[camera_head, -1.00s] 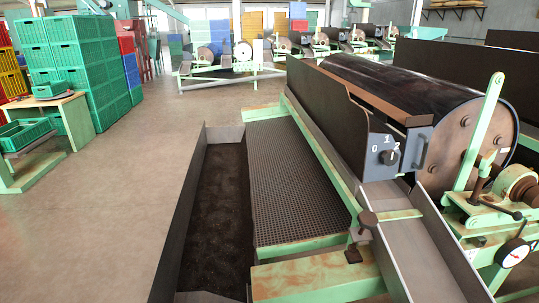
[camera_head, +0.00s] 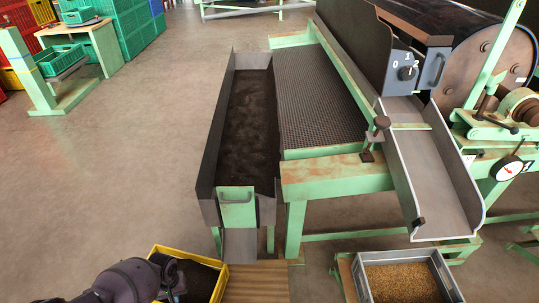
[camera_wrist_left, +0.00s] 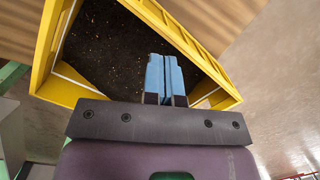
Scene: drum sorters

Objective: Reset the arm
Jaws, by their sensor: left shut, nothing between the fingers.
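My left arm comes in at the bottom left of the head view, with my left gripper (camera_head: 178,287) at a yellow crate (camera_head: 222,284). In the left wrist view the left gripper (camera_wrist_left: 165,75) has blue fingers pressed together with nothing between them. The fingers show in front of the dark, speckled contents of the yellow crate (camera_wrist_left: 48,50). Whether they touch the contents cannot be told. My right gripper is not in view.
The drum sorter (camera_head: 475,60) stands at the right, with a dial panel (camera_head: 410,68) and a grey chute (camera_head: 430,175). A trough of dark material (camera_head: 250,120) is beside the mesh bed (camera_head: 315,95). A grey crate of grain (camera_head: 360,285) is at the bottom right. Open floor lies left.

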